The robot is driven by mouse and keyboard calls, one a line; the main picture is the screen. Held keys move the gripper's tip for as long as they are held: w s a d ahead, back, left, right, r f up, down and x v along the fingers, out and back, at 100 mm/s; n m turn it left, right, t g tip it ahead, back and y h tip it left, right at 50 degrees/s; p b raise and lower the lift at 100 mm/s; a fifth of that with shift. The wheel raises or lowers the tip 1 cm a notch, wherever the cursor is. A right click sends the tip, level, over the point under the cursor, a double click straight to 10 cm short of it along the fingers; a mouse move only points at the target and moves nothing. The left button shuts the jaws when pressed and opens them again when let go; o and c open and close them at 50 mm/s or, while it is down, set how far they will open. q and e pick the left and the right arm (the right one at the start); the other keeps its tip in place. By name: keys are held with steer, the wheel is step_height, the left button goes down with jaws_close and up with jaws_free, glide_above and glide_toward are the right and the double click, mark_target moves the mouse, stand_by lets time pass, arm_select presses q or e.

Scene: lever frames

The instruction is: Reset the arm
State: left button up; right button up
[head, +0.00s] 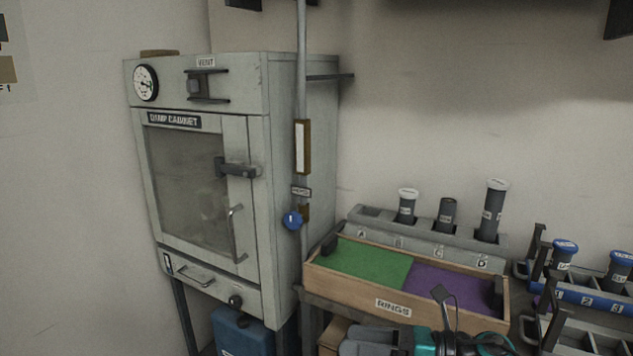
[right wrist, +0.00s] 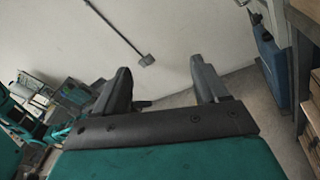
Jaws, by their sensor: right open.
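My right gripper (head: 358,343) shows at the bottom edge of the head view, in front of the wooden bins tray (head: 345,283). Its dark fingers point left, and its teal body is partly cut off by the frame. In the right wrist view the two fingers of this gripper (right wrist: 160,78) stand apart with nothing between them. Beyond them are pale wall and floor. My left gripper is in neither view.
A grey damp cabinet (head: 255,150) with its glass door shut stands at the left. A rack (head: 425,236) holding dark cylinders stands behind the tray. Blue-capped jars (head: 565,251) are at the right. A blue container (right wrist: 268,65) shows in the right wrist view.

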steer(key=s+d+f+n+t+h, duration=0.2)
steer(key=s+f+n+h, duration=0.3)
steer(key=n, duration=0.4)
steer(key=s+d+f+n+t+h, duration=0.2)
steer(key=s+d+f+n+h, duration=0.2)
steer(key=f+n, duration=0.4)
steer(key=s+d+f+n+t+h+p, duration=0.1)
steer(key=s+d+f+n+h, duration=0.3)
steer(key=s+n, duration=0.4)
step_height(320, 180, down, 2)
steer(key=n+t+h, duration=0.1)
steer(key=n, duration=0.3)
steer(key=shift+f+h, duration=0.25)
steer(key=shift+h, duration=0.15)
steer(key=shift+s+d, duration=0.1)
steer(key=shift+c, duration=0.4)
